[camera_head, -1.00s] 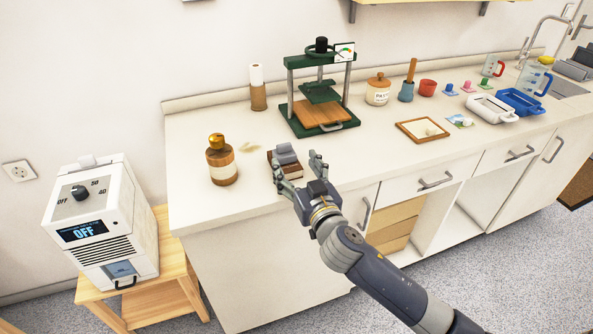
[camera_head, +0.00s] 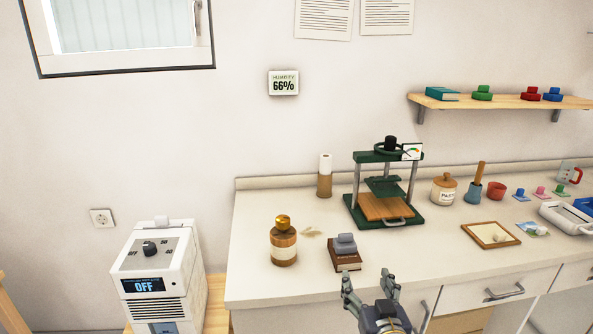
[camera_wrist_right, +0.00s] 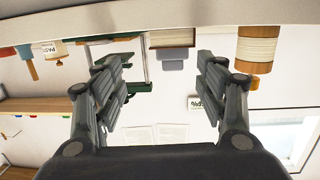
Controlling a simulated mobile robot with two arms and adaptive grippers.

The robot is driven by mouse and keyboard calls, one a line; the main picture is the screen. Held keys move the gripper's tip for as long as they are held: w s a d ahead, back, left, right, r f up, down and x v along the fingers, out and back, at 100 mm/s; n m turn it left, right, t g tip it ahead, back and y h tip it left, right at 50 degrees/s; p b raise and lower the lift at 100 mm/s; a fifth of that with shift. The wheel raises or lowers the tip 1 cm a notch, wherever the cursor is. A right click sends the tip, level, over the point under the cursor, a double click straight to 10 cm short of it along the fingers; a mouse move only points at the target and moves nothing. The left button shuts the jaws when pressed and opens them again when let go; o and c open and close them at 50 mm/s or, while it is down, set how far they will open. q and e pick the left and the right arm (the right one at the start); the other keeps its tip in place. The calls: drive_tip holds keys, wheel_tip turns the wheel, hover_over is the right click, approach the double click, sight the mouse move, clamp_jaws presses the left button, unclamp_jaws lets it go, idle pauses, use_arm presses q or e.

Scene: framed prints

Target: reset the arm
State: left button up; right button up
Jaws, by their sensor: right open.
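My right gripper (camera_head: 371,287) is open and empty at the bottom of the head view, in front of the counter's front edge. A brown book or block with a grey weight (camera_head: 345,244) on top sits on the counter just beyond it, apart from the fingers. In the right wrist view the two spread fingers of the gripper (camera_wrist_right: 160,85) have nothing between them that they touch. That view is upside down, with the grey weight (camera_wrist_right: 173,53) past the fingers. My left gripper shows in no view.
The counter (camera_head: 262,193) holds a brown bottle (camera_head: 283,245), a green press (camera_head: 385,222), a paste jar (camera_head: 444,191), a wooden frame (camera_head: 472,232) and blue trays at right. A white box reading OFF (camera_head: 185,262) stands left. A shelf (camera_head: 500,102) hangs above.

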drive_tip(key=s+d+f+g+h, duration=0.1)
drive_tip(key=s+f+g, duration=0.2)
drive_tip(key=s+f, duration=0.35)
drive_tip(key=s+d+f+g, duration=0.2)
drive_tip(key=s+f+g, duration=0.1)
drive_tip(key=s+f, duration=0.3)
drive_tip(key=s+a+f+n+g+y, duration=0.1)
drive_tip(key=s+f+g, duration=0.25)
drive_tip(key=s, duration=0.75)
drive_tip(key=s+a+f+n+g, duration=0.15)
drive_tip(key=s+g, duration=0.25)
drive_tip(key=s, duration=0.6)
wheel_tip(320, 180, down, 26)
drive_tip(key=s+p, duration=0.2)
drive_tip(key=s+d+f+g, duration=0.1)
drive_tip(key=s+d+f, duration=0.1)
drive_tip(key=s+f, duration=0.5)
drive_tip(key=s+d+f+g, duration=0.1)
drive_tip(key=s+f, duration=0.5)
drive_tip(key=s, duration=0.3)
drive_tip(key=shift+d+f+p, duration=0.35)
drive_tip(key=shift+p, duration=0.05)
